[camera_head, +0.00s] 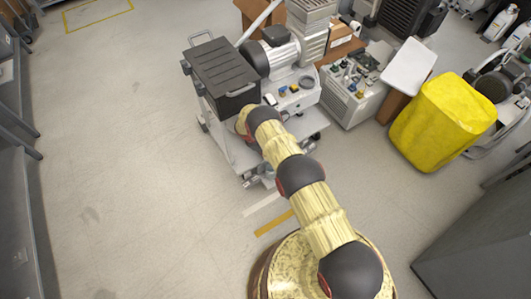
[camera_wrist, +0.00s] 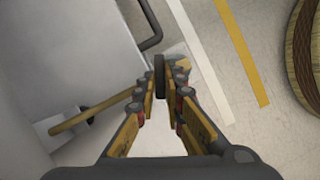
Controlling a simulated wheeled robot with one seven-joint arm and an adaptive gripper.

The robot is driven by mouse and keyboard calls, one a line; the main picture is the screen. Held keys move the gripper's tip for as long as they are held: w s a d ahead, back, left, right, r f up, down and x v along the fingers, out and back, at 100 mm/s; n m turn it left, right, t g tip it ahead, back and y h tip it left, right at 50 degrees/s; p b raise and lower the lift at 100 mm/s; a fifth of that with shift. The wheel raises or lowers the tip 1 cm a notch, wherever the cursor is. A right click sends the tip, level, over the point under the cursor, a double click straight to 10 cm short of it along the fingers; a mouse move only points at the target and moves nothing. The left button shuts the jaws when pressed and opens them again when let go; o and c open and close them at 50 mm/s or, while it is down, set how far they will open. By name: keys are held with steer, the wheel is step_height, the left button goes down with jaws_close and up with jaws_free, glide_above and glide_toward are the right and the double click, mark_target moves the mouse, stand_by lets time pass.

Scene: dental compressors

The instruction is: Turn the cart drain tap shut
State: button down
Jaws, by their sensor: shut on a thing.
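The cart (camera_head: 226,142) stands at the upper middle of the head view, with a black case and a compressor on it. My arm reaches to its front side, and my gripper is hidden in that view. In the wrist view, my gripper (camera_wrist: 160,92) is closed on a thin dark piece, which looks like the tap handle (camera_wrist: 159,72), standing edge-on between the fingertips. A tan bar (camera_wrist: 92,118) runs from a small grey block on the cart's side towards the left finger. Its far end is hidden, so I cannot tell whether it joins the handle.
A dark bent rail (camera_wrist: 152,28) sticks out from the cart close to my fingertips. White (camera_wrist: 200,60) and yellow (camera_wrist: 243,55) strips lie on the floor beside it. A yellow-covered unit (camera_head: 440,120) stands at the right. The floor left of the cart is clear.

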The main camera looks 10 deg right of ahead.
steer(key=shift+m, duration=0.5)
steer(key=shift+g, duration=0.3)
steer(key=c, duration=1.9)
jaws_free()
